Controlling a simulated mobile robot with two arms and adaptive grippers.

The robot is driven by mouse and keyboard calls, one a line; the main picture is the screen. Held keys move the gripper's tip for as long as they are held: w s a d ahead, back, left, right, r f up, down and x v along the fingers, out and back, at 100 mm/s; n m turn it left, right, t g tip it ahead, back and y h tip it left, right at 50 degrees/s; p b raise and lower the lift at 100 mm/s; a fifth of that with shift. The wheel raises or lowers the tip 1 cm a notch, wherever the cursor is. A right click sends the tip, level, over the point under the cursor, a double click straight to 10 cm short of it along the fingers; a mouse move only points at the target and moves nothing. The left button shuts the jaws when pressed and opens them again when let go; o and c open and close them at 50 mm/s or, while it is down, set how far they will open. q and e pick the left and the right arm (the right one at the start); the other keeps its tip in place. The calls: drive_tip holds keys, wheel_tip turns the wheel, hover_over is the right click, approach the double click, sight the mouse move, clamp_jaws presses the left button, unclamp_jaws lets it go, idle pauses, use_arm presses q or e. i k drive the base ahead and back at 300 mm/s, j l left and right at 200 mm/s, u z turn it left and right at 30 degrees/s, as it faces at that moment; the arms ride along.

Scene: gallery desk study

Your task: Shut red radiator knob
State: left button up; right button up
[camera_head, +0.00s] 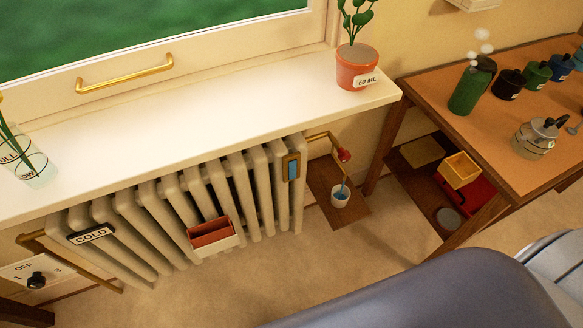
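The red radiator knob (344,155) sits at the end of a brass pipe at the right end of the cream radiator (208,203). The radiator carries a sign (91,235) reading "COLD" and a small blue gauge in a brass frame (291,167). Neither of my grippers is in view.
The white window sill (200,118) overhangs the radiator, with a potted plant (357,68) at its right end and glasses (33,169) at its left. A wooden desk (530,85) with several jars stands at right. A dark grey rounded shape (440,290) fills the lower right.

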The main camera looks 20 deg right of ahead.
sight(344, 155)
drive_tip(key=z, duration=1.05)
